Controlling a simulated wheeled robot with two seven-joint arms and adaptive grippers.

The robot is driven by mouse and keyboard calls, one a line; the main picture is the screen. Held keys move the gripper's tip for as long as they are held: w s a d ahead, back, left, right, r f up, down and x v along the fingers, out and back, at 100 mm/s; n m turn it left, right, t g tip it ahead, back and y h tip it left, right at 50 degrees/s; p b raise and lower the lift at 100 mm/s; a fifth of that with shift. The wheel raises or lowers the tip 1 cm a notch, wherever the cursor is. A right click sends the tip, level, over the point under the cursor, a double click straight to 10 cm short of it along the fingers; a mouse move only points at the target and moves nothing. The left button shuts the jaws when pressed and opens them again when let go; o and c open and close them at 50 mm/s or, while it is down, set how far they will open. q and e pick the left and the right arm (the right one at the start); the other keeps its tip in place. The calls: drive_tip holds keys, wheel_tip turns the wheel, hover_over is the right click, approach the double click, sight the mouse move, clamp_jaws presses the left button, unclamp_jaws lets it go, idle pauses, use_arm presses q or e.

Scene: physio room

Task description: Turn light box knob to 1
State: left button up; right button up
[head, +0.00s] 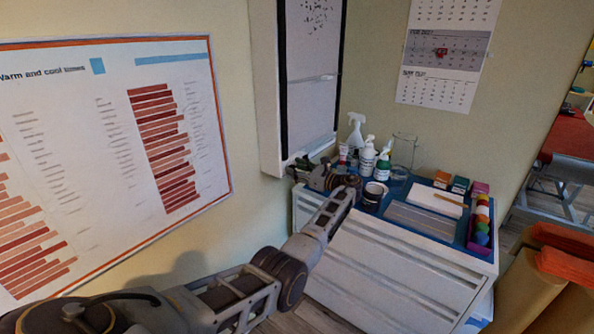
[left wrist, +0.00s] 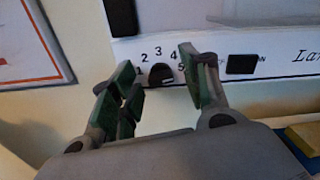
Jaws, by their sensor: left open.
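The light box (head: 268,95) hangs on the wall; its white lower edge also shows in the left wrist view (left wrist: 215,22). Its dark knob (left wrist: 161,75) sits below a printed arc of numbers from 1 to 5. The knob's pointer is too dark for me to tell which number it faces. My left gripper (left wrist: 160,88) is open, with its green-padded fingers on either side of the knob; I cannot tell whether they touch it. In the head view my left gripper (head: 325,177) is at the light box's bottom edge and hides the knob. My right gripper is not in view.
A white cabinet (head: 385,275) with a blue top stands below the light box. Spray and pump bottles (head: 368,157), a dark jar (head: 373,197) and small boxes stand on it, close to my left gripper. A dark switch (left wrist: 242,64) is right of the knob.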

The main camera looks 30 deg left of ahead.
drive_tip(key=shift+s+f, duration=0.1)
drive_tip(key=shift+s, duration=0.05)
use_arm(q)
drive_tip(key=shift+c, duration=1.3)
drive_tip(key=c, duration=0.8)
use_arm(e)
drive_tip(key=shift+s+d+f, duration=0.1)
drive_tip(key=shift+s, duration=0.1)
use_arm(q)
drive_tip(key=shift+o, duration=0.2)
